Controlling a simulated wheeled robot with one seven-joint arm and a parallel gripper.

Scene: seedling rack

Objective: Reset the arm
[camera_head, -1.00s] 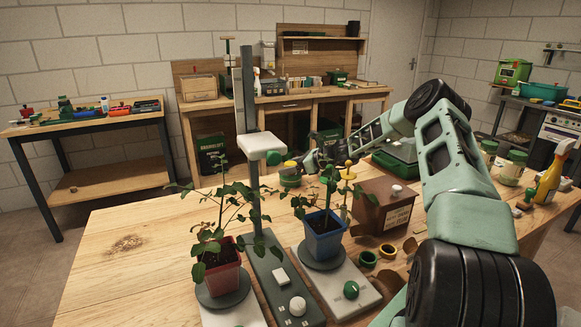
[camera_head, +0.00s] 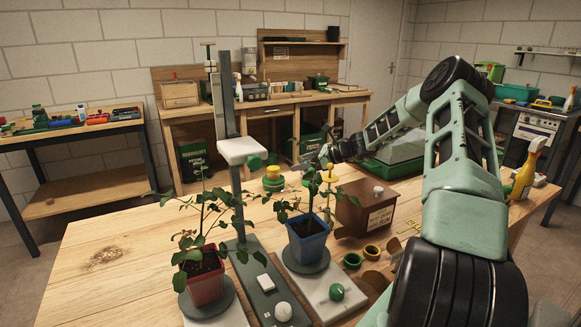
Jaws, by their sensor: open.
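My arm rises from the lower right, bends at its elbow and reaches back to the left over the wooden table (camera_head: 110,255). My gripper (camera_head: 306,163) is small and dark at the arm's far end, open, above the table behind the blue pot (camera_head: 307,243). It looks empty. Its fingers are partly hidden by leaves and hard to make out. A yellow and green round item (camera_head: 272,180) stands on the table to its left, apart from it.
A red pot (camera_head: 203,282) and the blue pot hold seedlings at the front, beside a tall grey post (camera_head: 226,95). The table's left side is clear.

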